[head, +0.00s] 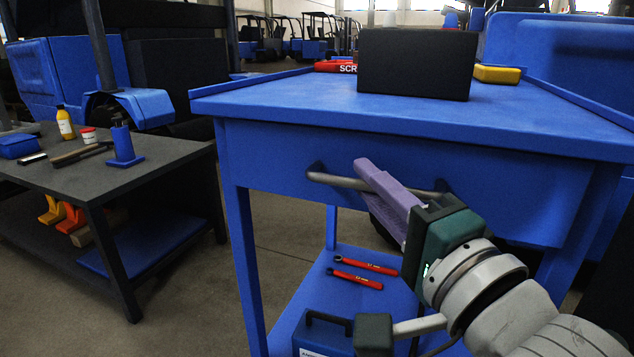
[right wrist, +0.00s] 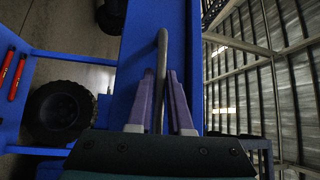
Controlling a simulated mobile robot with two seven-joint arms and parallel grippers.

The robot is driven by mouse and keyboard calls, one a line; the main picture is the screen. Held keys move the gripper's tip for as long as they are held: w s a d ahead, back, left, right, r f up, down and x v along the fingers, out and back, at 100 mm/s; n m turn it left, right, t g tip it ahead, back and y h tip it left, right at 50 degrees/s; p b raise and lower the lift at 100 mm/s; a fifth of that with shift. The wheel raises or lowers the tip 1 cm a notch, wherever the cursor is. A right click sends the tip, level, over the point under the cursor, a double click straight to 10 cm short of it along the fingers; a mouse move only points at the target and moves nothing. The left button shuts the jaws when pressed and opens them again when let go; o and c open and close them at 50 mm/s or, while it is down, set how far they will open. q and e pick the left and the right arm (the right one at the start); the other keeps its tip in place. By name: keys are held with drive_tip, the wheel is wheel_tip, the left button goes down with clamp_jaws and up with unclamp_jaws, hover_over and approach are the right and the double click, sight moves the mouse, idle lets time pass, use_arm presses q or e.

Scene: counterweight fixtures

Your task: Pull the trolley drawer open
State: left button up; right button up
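The blue trolley (head: 300,113) stands in front of me, with its blue drawer (head: 520,195) under the top; the drawer front looks closed. A grey bar handle (head: 335,181) runs across the drawer front, and it also shows in the right wrist view (right wrist: 162,52). My right gripper (head: 368,178) is at the handle. In the right wrist view its two purple fingers (right wrist: 160,75) stand apart, one on each side of the bar, with a narrow gap showing. Firm contact is not visible. My left gripper is out of view.
A black box (head: 418,63), a red item (head: 336,67) and a yellow item (head: 497,74) are on the trolley top. Red-handled wrenches (head: 355,278) lie on the lower shelf. A dark bench (head: 140,178) with bottles and tools stands to the left, with open floor between.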

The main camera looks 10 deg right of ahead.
clamp_jaws()
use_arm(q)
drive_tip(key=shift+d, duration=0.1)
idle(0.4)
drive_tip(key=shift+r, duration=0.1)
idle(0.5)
